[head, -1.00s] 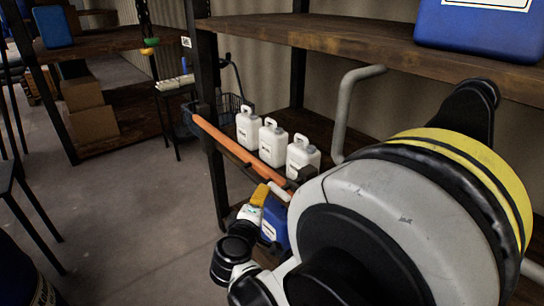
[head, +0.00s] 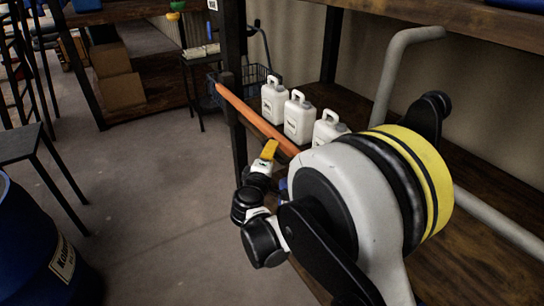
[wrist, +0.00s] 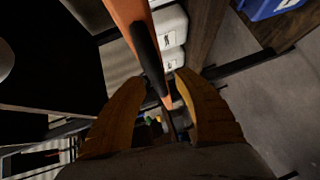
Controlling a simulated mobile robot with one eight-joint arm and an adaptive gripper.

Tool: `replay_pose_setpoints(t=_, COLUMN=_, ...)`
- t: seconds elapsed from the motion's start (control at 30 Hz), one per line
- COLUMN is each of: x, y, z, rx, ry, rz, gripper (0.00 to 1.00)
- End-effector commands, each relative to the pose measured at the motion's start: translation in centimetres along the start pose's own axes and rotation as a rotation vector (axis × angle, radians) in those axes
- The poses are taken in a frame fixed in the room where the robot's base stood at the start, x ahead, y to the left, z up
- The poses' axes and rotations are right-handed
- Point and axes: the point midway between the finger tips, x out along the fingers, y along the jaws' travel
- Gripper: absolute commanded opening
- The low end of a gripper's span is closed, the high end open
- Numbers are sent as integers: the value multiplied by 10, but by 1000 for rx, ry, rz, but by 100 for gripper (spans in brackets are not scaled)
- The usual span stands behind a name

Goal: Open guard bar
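The orange guard bar (head: 250,117) runs slantwise along the front of the shelf, before several white jugs. In the wrist view the orange bar (wrist: 125,12) comes in from the top and carries a dark handle (wrist: 148,48). My gripper (head: 270,149) has yellow fingers and is at the bar's near part in the head view. In the wrist view my gripper (wrist: 160,78) is open, with its fingers apart on either side of the handle's lower end. I cannot tell whether either finger touches it. The bar's near end is hidden behind my arm in the head view.
White jugs (head: 299,118) stand on the shelf behind the bar. A dark shelf post (head: 232,60) stands near its far end. A grey bent pipe (head: 389,75) rises at the right. A blue drum (head: 35,250) stands at lower left. The floor (head: 150,190) between is clear.

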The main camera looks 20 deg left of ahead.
Motion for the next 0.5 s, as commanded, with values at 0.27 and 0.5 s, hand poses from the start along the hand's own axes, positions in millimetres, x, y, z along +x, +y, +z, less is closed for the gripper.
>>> replay_pose_setpoints(t=0.27, x=5, y=1, z=0, rx=0, ry=-1, rz=0, gripper=38)
replay_pose_setpoints(t=0.5, x=5, y=1, z=0, rx=0, ry=-1, rz=0, gripper=0)
